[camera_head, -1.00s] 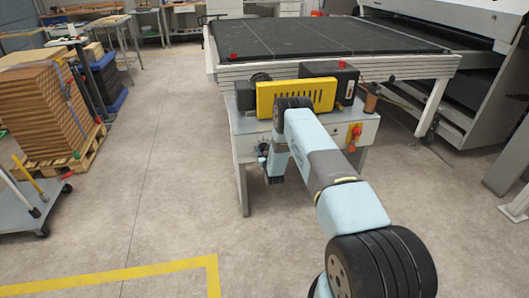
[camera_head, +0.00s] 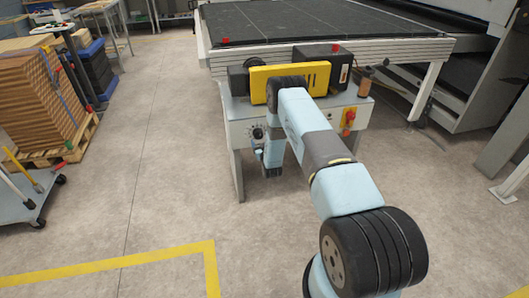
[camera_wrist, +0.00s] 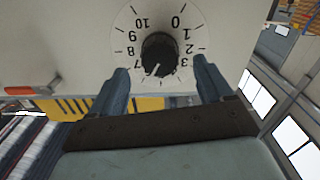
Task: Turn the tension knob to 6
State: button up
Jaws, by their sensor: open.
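The tension knob (camera_wrist: 160,55) is black and round, on a white numbered dial (camera_wrist: 122,34) in the wrist view. A white mark on its face points down and slightly left. Numbers 0 to 3 show on the right and 7 to 10 on the left; the lower numbers are hidden. My gripper (camera_wrist: 162,80) is open, its two fingers on either side below the knob, apart from it, with nothing between them.
The pale control panel (camera_head: 236,133) also carries a red and yellow switch (camera_head: 348,118) on the right. A yellow cover (camera_head: 316,76) stands above it, partly behind my arm. A pallet of stacked boards (camera_head: 35,100) is at left. The floor between is clear.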

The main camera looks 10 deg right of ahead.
jog(key=s, duration=0.8)
jog(key=shift+s, duration=0.35)
